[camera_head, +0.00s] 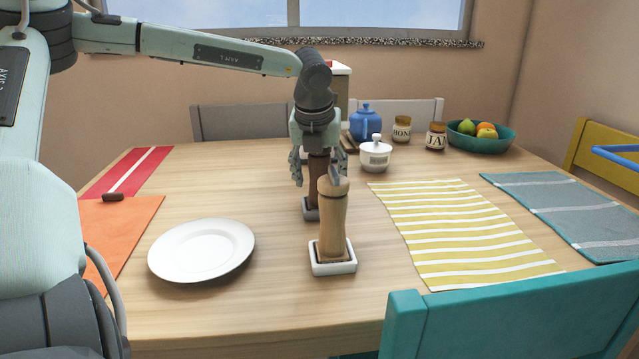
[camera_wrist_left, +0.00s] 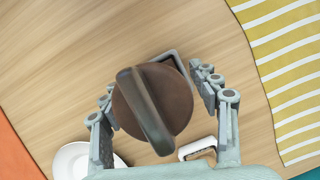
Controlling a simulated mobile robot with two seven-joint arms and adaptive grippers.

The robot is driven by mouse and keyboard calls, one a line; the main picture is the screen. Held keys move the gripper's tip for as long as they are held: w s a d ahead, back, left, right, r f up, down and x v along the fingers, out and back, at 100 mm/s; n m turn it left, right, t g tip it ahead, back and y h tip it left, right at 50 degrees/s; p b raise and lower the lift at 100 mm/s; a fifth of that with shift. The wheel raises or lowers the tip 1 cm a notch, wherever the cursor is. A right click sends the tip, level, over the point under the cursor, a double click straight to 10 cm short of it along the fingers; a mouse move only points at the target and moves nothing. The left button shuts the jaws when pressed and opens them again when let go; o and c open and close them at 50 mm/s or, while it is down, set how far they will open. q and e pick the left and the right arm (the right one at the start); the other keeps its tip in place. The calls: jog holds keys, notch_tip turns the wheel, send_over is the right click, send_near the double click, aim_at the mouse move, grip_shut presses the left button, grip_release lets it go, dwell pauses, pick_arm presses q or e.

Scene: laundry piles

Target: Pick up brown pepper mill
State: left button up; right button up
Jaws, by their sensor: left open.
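The brown pepper mill (camera_head: 318,188) is dark brown and stands upright in a small tray (camera_head: 307,212), partly hidden behind a light wooden mill (camera_head: 332,222). In the left wrist view I look down on the brown mill's round top and its raised handle (camera_wrist_left: 150,105). My left gripper (camera_head: 319,170) points down over the brown mill, and its fingers are open on either side of it. In the left wrist view the open fingers (camera_wrist_left: 155,88) flank the mill's top. I cannot tell whether they touch it. My right gripper is not in view.
The light mill stands in a white tray (camera_head: 347,266) close in front. A white plate (camera_head: 201,250) lies at left and a yellow striped mat (camera_head: 460,230) at right. A white lidded bowl (camera_head: 375,157), blue teapot (camera_head: 365,124) and jars (camera_head: 436,137) stand behind.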

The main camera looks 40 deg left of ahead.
pick_arm(q)
jog(key=shift+c, duration=0.4)
grip_shut()
